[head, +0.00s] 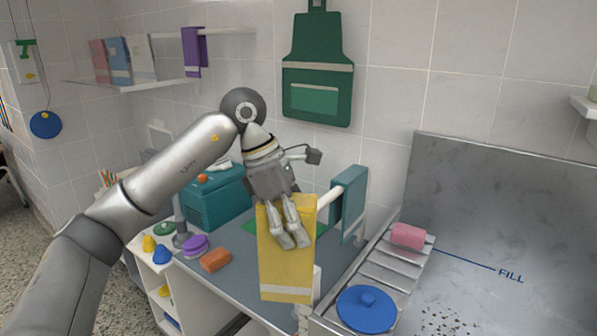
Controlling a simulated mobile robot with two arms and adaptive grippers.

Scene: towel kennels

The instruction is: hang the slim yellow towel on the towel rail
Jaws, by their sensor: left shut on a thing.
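The slim yellow towel (286,272) hangs long and flat, with a pale band near its lower edge. My left gripper (292,241) is shut on the towel's upper part, its fingers in front of the cloth. A white rail (332,197) stands over the counter, and a teal towel (349,203) hangs on its far end. The yellow towel is at the near end of this rail and hides part of it. I cannot tell whether the cloth rests on the rail. My right gripper is out of view.
A metal basin (480,240) is at the right, with a slatted rack holding a pink block (408,236) and a blue lid (366,308). A teal box (215,197), an orange block (215,260) and purple discs (195,245) sit left of the towel. A green apron (318,75) hangs behind.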

